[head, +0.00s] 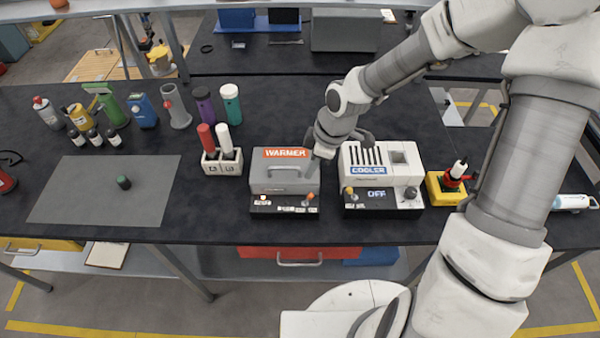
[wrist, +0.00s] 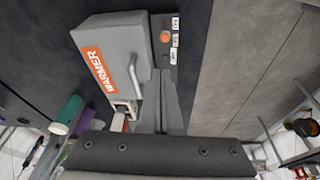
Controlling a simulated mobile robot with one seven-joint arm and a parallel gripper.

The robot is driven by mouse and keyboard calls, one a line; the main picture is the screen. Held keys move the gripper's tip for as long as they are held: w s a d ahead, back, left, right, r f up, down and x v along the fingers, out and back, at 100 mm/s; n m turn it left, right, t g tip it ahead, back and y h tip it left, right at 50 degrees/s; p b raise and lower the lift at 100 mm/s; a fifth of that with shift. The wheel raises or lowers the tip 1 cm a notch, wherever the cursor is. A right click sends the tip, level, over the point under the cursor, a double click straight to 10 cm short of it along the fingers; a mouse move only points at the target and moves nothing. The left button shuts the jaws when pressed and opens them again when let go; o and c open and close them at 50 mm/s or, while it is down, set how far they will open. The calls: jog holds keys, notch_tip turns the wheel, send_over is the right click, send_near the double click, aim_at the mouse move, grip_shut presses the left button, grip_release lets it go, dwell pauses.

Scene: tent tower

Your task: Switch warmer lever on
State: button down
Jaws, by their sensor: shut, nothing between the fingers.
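The warmer (head: 285,175) is a grey box with an orange label and a handle, standing on the dark table. Its front panel has a lever with an orange knob (head: 311,196) at the right end. A small light spot shows at the panel's left end. In the wrist view the warmer (wrist: 112,50) lies at upper left and the orange knob (wrist: 165,36) near the top. My gripper (head: 316,166) is shut and empty, by the warmer's right side. In the wrist view its fingers (wrist: 160,85) cover part of the panel and appear apart from the knob.
The cooler (head: 380,165), its display reading OFF, stands close on the right. A white holder (head: 222,162) with red and white sticks stands on the left. A yellow box (head: 445,188) is right of the cooler. The table front by the grey mat (head: 90,200) is mostly clear.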

jog(key=shift+s+d+r, duration=0.1)
jog(key=shift+d+r, duration=0.9)
jog(key=shift+r, duration=0.15)
